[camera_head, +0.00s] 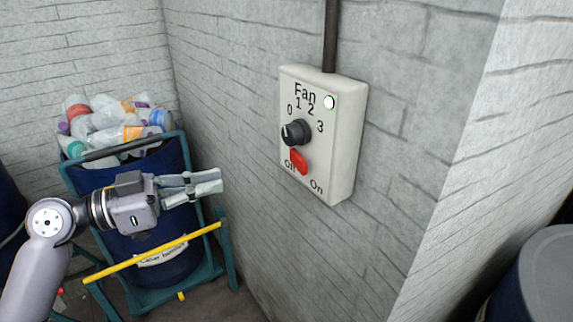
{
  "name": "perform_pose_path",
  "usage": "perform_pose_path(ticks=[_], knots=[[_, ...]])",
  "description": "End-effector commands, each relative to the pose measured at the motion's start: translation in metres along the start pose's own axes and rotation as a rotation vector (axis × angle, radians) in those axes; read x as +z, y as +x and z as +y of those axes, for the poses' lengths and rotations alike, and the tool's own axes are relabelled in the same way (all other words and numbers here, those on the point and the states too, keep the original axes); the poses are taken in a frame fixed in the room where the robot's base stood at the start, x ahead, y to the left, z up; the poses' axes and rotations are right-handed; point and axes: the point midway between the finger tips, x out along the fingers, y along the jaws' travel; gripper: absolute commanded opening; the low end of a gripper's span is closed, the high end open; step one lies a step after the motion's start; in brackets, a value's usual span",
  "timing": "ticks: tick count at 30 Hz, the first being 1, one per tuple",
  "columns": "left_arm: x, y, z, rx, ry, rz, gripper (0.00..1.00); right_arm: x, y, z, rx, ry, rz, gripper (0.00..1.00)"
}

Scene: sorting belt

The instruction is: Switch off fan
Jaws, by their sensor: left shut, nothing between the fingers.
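The fan control box (342,135) is a white box on the grey brick wall, marked "Fan", right of the picture's middle. Its black dial (296,132) sits among the numbers 0 to 3. Below it a red switch (299,162) stands between "Off" and "On", tilted up toward the left, its lower end toward "On". My right gripper is not in view.
A blue barrel (150,182) full of plastic bottles (112,118) stands in a teal frame behind my left arm. A yellow bar (152,258) crosses its front. A dark pipe (331,35) runs up from the box. A grey-lidded barrel (550,262) is at lower right.

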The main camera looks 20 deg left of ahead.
Motion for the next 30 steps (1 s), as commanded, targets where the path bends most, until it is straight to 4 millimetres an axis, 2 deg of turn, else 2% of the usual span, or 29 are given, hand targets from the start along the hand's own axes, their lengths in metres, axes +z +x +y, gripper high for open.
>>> perform_pose_path(ticks=[9, 14, 23, 30], knots=[[0.0, 0.001, -0.001, -0.001, -0.002, 0.001, 0.0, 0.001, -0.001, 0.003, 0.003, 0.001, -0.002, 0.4], [-0.002, 0.011, -0.001, -0.001, -0.004, 0.001, 0.0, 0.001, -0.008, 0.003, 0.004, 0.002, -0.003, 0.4], [-0.006, 0.057, -0.001, -0.001, -0.004, 0.003, 0.0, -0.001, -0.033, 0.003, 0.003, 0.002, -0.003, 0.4], [-0.006, 0.101, -0.001, -0.001, -0.004, 0.004, 0.0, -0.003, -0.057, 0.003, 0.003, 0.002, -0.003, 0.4]])
